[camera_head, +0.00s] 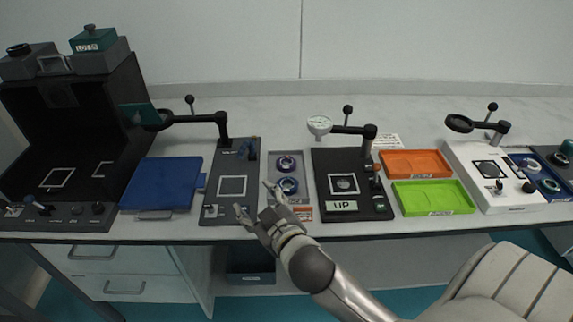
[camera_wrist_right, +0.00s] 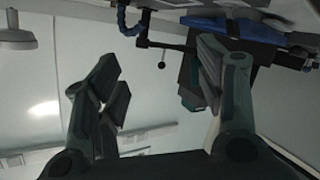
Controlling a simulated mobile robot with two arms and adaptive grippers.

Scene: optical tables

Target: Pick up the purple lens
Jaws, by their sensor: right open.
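Two ring-shaped lenses lie in a small grey tray (camera_head: 307,178) near the middle of the table. The far lens (camera_head: 286,163) looks dark purple-blue. The near lens (camera_head: 288,185) looks more blue-violet. I cannot tell for certain which is the purple lens. My right gripper (camera_head: 254,201) is open and empty at the table's front edge, just left of and nearer than the tray, apart from both lenses. Its two spread fingers also show in the right wrist view (camera_wrist_right: 158,85), with nothing between them and no lens visible. My left gripper is not in view.
A black plate with an upright post (camera_head: 224,150) stands left of the tray, and a black "UP" station (camera_head: 325,165) stands right. A blue pad (camera_head: 160,183), orange tray (camera_head: 415,157), green tray (camera_head: 433,192) and white station (camera_head: 465,165) flank them. Overhanging arms leave little free room.

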